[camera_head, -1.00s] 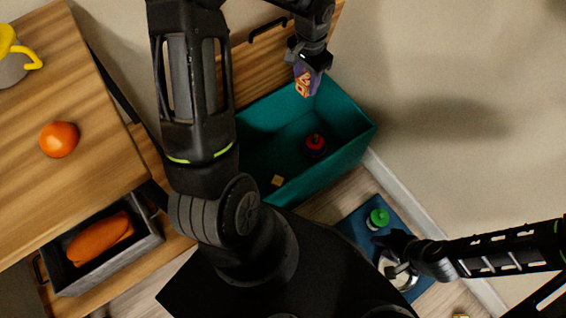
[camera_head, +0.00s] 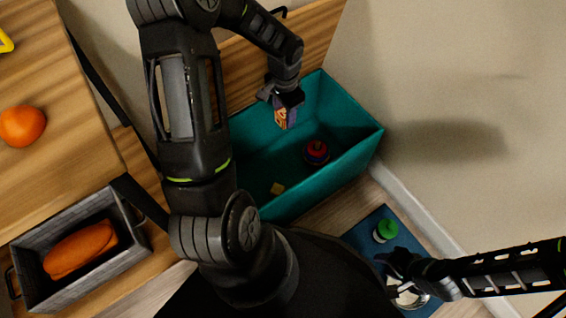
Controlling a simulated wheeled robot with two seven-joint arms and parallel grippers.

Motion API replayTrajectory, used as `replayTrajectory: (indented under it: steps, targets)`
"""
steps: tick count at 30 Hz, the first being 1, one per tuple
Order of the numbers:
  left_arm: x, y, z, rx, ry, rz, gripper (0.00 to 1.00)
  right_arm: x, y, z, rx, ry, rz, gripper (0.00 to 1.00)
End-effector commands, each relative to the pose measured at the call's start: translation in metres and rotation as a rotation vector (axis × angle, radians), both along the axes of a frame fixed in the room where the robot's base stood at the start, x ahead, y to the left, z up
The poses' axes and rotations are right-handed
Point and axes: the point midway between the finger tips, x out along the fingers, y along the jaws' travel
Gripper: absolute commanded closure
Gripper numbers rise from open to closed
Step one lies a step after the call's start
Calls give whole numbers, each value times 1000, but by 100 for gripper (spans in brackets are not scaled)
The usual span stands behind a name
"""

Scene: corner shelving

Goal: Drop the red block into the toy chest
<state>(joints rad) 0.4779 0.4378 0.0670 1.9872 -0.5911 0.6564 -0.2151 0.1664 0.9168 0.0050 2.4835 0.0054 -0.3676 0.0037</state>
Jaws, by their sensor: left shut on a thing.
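The teal toy chest (camera_head: 345,160) is open in the middle of the view. My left gripper (camera_head: 284,103) is over the far part of the chest opening, shut on a small block (camera_head: 286,115) with orange and purple faces; little red shows on it. The block looks held above the chest floor, apart from the walls. My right gripper (camera_head: 392,277) is at the lower right, over a blue mat, beside a shiny metal bowl (camera_head: 410,298); its fingers are too dark to tell open from shut.
Inside the chest lie a red and blue round toy (camera_head: 316,152) and a small yellow block (camera_head: 277,188). The blue mat (camera_head: 365,238) holds a green-capped item (camera_head: 385,231). An orange (camera_head: 22,126) sits on the wooden top; a grey drawer (camera_head: 130,256) holds an orange object (camera_head: 80,250).

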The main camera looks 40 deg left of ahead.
Motion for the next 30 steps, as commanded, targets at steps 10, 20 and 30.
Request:
replayTrajectory:
  steps: [10, 20, 30]
  targets:
    - [0, 0, -40, -1, 1, 1, 100, 5, 1, -37, -3, -14, -7, 64]
    - [0, 0, -57, 0, 0, 0, 100, 8, 1, -52, -4, -22, -11, 64]
    - [0, 0, -57, 0, 0, 0, 51, 8, 1, -51, -4, -23, -11, 64]
